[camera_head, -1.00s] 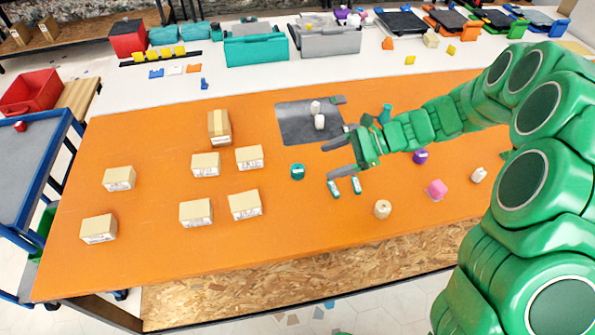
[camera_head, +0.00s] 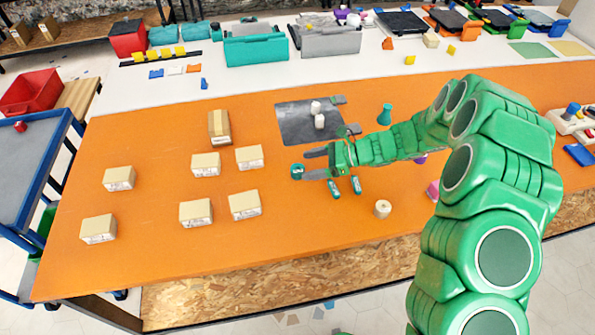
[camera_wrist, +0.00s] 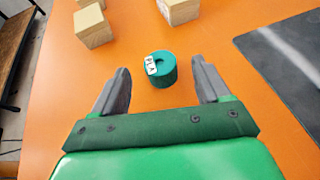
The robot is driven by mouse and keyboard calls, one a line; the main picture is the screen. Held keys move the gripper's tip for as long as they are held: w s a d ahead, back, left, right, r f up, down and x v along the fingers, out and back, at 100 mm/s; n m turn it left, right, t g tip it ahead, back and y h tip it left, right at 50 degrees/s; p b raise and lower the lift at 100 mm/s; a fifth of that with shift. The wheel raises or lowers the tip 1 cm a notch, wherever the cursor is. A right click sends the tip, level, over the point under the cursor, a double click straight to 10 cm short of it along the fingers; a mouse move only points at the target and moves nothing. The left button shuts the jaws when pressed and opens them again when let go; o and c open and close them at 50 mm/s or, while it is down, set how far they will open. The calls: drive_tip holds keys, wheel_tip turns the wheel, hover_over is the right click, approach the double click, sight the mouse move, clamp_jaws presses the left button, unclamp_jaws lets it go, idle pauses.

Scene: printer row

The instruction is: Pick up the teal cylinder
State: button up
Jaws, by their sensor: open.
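The teal cylinder (camera_head: 297,171) stands upright on the orange table top, right of the cardboard boxes. In the wrist view the teal cylinder (camera_wrist: 161,69) has a hole in its top and a white label with dark marks on its side. My gripper (camera_head: 308,163) is open and empty, just right of the cylinder. In the wrist view my gripper (camera_wrist: 158,84) has its two fingers spread, with the cylinder centred between them and slightly beyond the tips. I see no contact.
Several cardboard boxes (camera_head: 206,165) stand to the left. A dark mat (camera_head: 290,122) with white cylinders (camera_head: 319,121) lies behind. The front middle of the table is clear.

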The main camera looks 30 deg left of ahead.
sight(298, 168)
drive_tip(key=x, duration=0.5)
drive_tip(key=shift+f, duration=0.1)
drive_tip(key=shift+d, duration=0.1)
drive_tip(key=c, duration=1)
drive_tip(key=shift+c, duration=0.2)
